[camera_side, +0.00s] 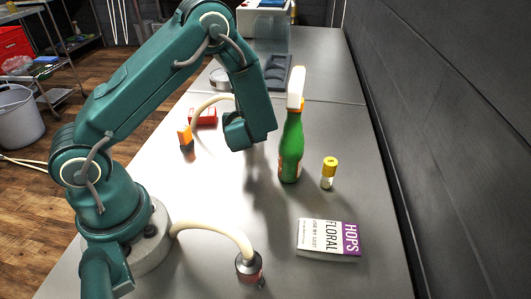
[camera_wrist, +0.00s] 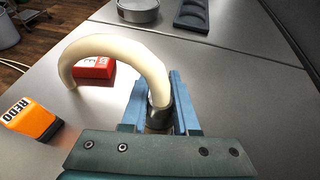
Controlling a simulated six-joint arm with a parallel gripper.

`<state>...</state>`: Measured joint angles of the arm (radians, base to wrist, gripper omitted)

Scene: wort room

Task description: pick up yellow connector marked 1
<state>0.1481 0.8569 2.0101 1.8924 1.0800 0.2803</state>
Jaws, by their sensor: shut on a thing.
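My gripper (camera_side: 237,132) is above the grey bench, left of the green bottle. In the wrist view its blue jaws (camera_wrist: 158,108) are closed around the grey collar of a cream curved hose (camera_wrist: 115,46). The hose arches up and to the left from the jaws. It also shows in the side view (camera_side: 212,98), partly behind my arm. The connector below the collar is hidden by the jaws, so I see neither yellow nor a 1 on it. A second cream hose (camera_side: 220,229) ends in a grey connector (camera_side: 248,267) with a red band near my base.
The green spray bottle (camera_side: 291,147) stands close right of my gripper, beside a yellow-capped vial (camera_side: 328,173). An orange box (camera_wrist: 32,118) and a red box (camera_wrist: 95,68) are left. A dark wall bounds the right.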

